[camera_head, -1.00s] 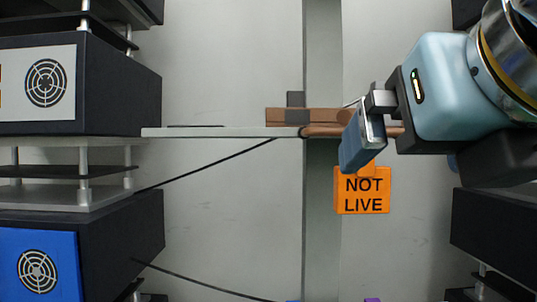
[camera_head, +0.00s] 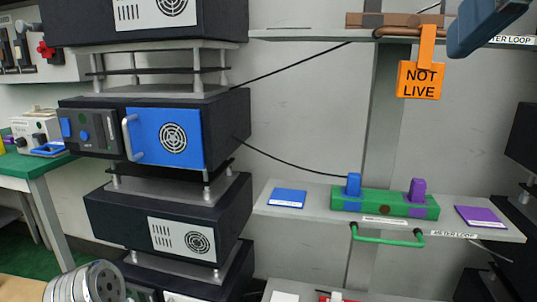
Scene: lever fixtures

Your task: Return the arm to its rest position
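In the head view, one blue finger of my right gripper (camera_head: 485,25) shows at the upper right edge. The rest of that gripper and its arm is cut off, so I cannot tell whether it is open or shut. The finger is close to the brown fixture (camera_head: 394,20) on the upper shelf and appears to overlap its right end; I cannot tell if they touch. An orange "NOT LIVE" tag (camera_head: 419,80) hangs from the fixture's brown bar (camera_head: 400,32). My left gripper is not in view.
A lower shelf (camera_head: 480,225) holds a green block (camera_head: 385,203) with blue and purple pegs, between a blue plate (camera_head: 288,198) and a purple plate (camera_head: 482,217). A green handle (camera_head: 388,238) hangs below. Stacked dark equipment boxes (camera_head: 175,220) stand left; a green-topped table (camera_head: 30,168) is farther left.

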